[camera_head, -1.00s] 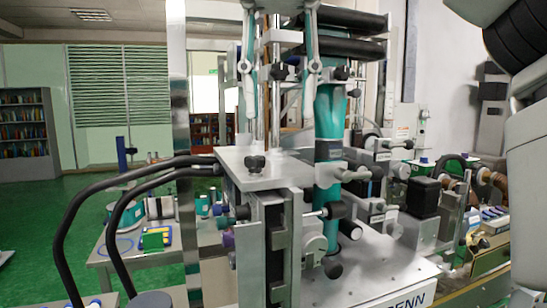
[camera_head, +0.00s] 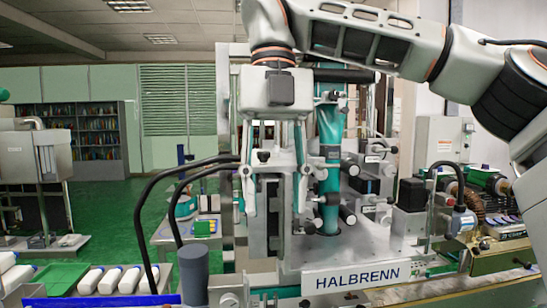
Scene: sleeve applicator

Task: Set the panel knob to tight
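The sleeve applicator (camera_head: 350,277), marked HALBRENN, stands in the middle of the view. I cannot tell which of its several dark knobs is the panel knob, and no "tight" marking is readable. One black knob (camera_head: 263,156) sits on its upper plate, seen between my fingers. Another dark knob (camera_head: 348,215) sticks out right of the teal sleeve column (camera_head: 330,135). My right gripper (camera_head: 276,208) hangs fingers-down in front of the machine's upright grey block. Its two fingers are wide apart with nothing held between them. It hides part of the machine. My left gripper is not in view.
Two black hoses (camera_head: 178,195) arch out at the machine's left. A grey cylinder (camera_head: 194,275) stands at front left, beside a tray with white bottles (camera_head: 108,280). A conveyor with equipment (camera_head: 500,255) lies to the right. Green floor is free at the left.

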